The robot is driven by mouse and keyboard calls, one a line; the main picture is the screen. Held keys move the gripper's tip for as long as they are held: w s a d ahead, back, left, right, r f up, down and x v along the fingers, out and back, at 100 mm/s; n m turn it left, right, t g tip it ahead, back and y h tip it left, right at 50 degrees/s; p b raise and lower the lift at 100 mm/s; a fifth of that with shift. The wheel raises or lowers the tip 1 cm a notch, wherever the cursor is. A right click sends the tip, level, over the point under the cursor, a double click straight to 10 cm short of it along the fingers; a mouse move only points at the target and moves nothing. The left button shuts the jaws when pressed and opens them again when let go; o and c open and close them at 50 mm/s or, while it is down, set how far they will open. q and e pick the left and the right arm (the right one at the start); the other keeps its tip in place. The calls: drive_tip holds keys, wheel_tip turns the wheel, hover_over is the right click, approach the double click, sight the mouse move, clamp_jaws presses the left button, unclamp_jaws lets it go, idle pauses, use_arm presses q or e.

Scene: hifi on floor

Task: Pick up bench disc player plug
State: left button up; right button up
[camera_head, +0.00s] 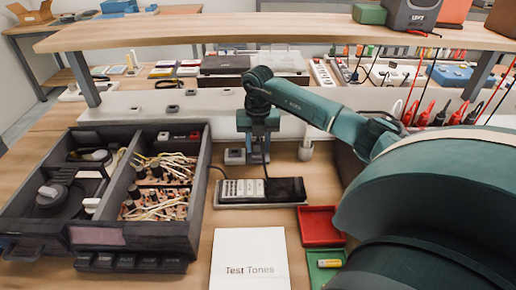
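My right arm reaches in from the right, and its teal gripper (258,158) points down just behind a black and grey unit with pale keys (244,188). A thin dark cable runs from this unit up toward the fingers. Whether the fingers hold a plug is too small to tell. A small grey block (235,156) sits just left of the fingers. A large open black device (122,233) with a round disc mechanism, wiring and front buttons stands at the left; it looks like the disc player. My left gripper is not in view.
A white "Test Tones" sheet (249,262) lies at the front. A red tray (320,226) and a green tray (325,265) lie right of it. A wooden shelf (270,33) spans above the bench. Red and black leads (415,108) stand at the back right.

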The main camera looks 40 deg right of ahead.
drive_tip(key=c, duration=0.6)
drive_tip(key=shift+r, duration=0.1)
